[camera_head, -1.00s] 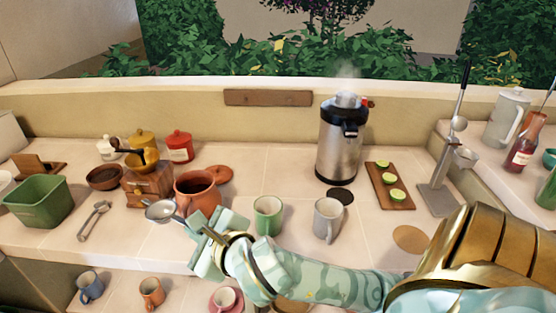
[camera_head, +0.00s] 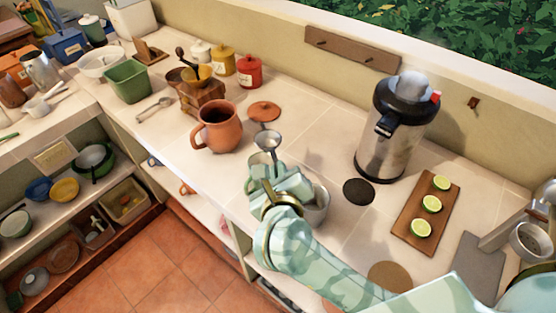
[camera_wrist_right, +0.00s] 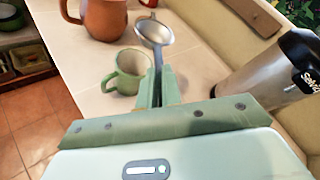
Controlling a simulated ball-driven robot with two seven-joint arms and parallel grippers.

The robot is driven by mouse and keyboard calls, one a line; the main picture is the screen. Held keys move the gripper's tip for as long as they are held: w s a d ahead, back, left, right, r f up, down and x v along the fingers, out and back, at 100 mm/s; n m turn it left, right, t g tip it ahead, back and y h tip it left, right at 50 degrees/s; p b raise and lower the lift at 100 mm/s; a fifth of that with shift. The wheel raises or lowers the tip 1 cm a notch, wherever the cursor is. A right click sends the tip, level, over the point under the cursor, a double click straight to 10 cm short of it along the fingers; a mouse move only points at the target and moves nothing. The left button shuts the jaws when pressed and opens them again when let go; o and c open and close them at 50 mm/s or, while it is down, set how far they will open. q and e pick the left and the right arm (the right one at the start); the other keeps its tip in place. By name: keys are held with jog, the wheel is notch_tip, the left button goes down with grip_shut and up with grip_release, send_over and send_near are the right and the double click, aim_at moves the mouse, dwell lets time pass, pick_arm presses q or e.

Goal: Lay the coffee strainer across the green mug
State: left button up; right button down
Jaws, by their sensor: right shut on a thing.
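The coffee strainer (camera_head: 267,141) is a small silver bowl with a thin handle. My right gripper (camera_head: 270,174) is shut on its handle and holds it above the counter. In the wrist view the strainer bowl (camera_wrist_right: 154,33) points away from the shut fingers (camera_wrist_right: 159,80). The green mug (camera_wrist_right: 127,76) stands upright on the counter, just left of the strainer and fingers there, its open top showing. In the head view the mug (camera_head: 260,159) is largely hidden behind the strainer and my gripper. I cannot tell whether they touch. My left gripper is out of view.
A grey mug (camera_head: 318,208) stands beside my right wrist, partly hidden. A terracotta pitcher (camera_head: 217,128) is to the left, with its lid (camera_head: 264,111) behind. A steel urn (camera_head: 396,125) and a board with limes (camera_head: 426,212) are to the right. The counter's front edge is close.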

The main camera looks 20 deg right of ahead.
notch_tip(320, 180, down, 7)
jog(key=a+b, duration=0.2)
jog(key=b, duration=0.4)
jog(key=shift+s+f+h, duration=0.15)
jog(key=shift+h, duration=0.15)
jog(key=shift+a, duration=0.1)
dwell(0.7)
jog(key=shift+s, duration=0.1)
jog(key=c, duration=1.5)
grip_release()
